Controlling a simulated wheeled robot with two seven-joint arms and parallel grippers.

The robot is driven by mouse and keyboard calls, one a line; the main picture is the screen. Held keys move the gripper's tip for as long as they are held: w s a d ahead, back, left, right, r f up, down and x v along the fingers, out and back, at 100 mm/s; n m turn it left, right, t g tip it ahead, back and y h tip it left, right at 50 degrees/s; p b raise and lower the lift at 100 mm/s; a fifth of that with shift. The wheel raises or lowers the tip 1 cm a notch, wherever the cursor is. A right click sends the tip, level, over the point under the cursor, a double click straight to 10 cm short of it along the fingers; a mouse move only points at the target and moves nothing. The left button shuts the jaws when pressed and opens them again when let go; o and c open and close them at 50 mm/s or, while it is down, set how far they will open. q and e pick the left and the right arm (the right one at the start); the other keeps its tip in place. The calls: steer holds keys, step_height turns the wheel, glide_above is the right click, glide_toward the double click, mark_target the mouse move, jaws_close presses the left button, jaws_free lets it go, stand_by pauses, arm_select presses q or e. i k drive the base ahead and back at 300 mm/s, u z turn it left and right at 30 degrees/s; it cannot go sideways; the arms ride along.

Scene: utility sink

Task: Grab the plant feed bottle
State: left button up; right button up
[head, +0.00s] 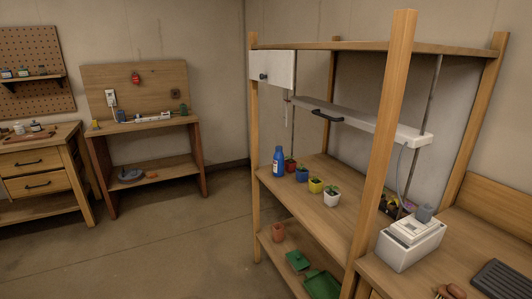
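Neither of my grippers is in the head view.
A row of small potted plants (316,186) stands right of the bottle. A wooden post (255,150) rises at the shelf's left end, and a grey lamp bar (360,120) hangs above. A white box device (410,243) sits on the right bench. The floor (170,245) left of the rack is clear.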

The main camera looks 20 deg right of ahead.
mark_target(278, 165)
steer(key=i, duration=1.7)
steer(key=z, duration=1.1)
